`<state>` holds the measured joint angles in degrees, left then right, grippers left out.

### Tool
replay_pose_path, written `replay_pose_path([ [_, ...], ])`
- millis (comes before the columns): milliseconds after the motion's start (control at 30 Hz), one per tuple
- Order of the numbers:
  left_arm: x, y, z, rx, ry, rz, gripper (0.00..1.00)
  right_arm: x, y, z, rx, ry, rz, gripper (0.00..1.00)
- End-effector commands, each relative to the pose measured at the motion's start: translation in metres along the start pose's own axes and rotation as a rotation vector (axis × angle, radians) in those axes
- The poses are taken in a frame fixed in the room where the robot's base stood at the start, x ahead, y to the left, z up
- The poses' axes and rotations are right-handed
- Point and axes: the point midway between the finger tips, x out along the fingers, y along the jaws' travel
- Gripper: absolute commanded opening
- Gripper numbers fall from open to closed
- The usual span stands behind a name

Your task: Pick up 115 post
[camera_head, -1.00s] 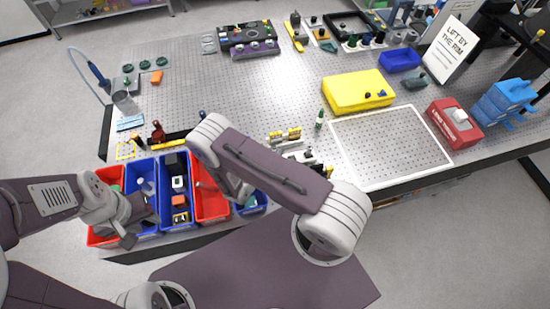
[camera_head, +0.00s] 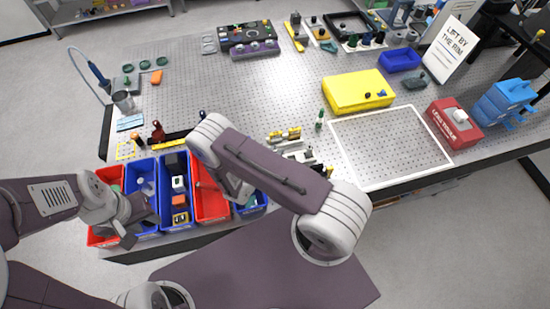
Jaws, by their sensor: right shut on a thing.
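My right gripper (camera_head: 240,192) is mostly hidden behind my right forearm, pointing down by the red bin (camera_head: 211,205) and the small blue bin (camera_head: 258,204) at the table's front edge. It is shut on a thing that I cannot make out. I cannot pick out the 115 post for certain. My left gripper (camera_head: 140,228) is over the left bins, its fingers apart and nothing seen between them.
Blue bins (camera_head: 175,222) hold small parts. Toward the right are a yellow box (camera_head: 357,92), a white-framed area (camera_head: 390,187) that is empty, and a red box (camera_head: 453,124). A small green-topped bottle (camera_head: 319,119) stands near the frame. The middle of the perforated table (camera_head: 270,85) is clear.

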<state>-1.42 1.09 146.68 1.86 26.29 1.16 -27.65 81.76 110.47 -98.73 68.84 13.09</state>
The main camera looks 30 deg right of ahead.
Motion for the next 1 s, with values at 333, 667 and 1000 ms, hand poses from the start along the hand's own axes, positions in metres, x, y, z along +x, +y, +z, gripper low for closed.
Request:
replay_pose_path([
  [333,-0.006,0.0,-0.001,0.0,0.0,0.0,0.36,-0.003,0.0,0.008,0.001,-0.002,0.0,0.0],
  [667,-0.056,0.001,-0.006,0.0,0.0,0.0,0.36,-0.031,-0.02,0.055,-0.008,-0.001,-0.001,0.0],
  [1000,-0.104,0.002,-0.011,0.0,0.0,0.0,0.36,-0.073,-0.09,0.084,-0.007,-0.003,0.001,0.0],
])
